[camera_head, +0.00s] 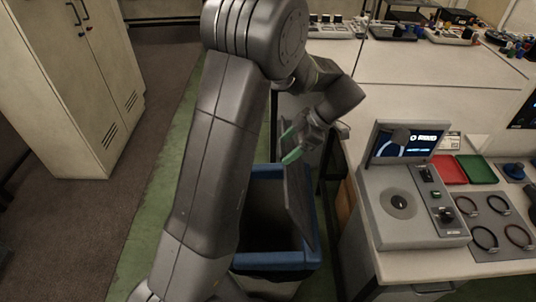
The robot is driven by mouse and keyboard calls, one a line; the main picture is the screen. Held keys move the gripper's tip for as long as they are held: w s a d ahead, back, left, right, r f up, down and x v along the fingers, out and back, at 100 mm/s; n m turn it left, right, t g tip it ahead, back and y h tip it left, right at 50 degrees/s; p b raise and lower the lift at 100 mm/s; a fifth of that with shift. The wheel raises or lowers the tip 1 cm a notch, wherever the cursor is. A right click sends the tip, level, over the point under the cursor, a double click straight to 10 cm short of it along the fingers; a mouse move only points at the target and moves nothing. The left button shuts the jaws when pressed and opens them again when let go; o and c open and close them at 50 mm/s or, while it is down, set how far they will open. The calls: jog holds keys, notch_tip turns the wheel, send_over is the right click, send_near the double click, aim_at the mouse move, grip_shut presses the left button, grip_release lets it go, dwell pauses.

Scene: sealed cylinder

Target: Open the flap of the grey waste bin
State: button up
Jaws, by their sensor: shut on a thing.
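The waste bin (272,262) stands on the floor in the lower middle, beside the workbench. It has a blue rim and a dark, open inside. Its grey flap (299,207) is raised and stands steeply tilted at the bin's right side. My gripper (291,146), with green fingertips, is at the upper edge of the flap and is shut on it. The exact contact is small and partly hidden. My arm covers the left side of the bin.
A workbench on the right carries a grey console with a screen (408,143), a red tray (449,169), a green tray (477,169) and several dark rings. A beige cabinet (75,85) stands at the left. The floor between cabinet and arm is clear.

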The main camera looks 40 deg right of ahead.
jog(key=shift+s+d+r, duration=0.15)
jog(key=shift+s+d, duration=1.65)
jog(key=shift+d, duration=0.15)
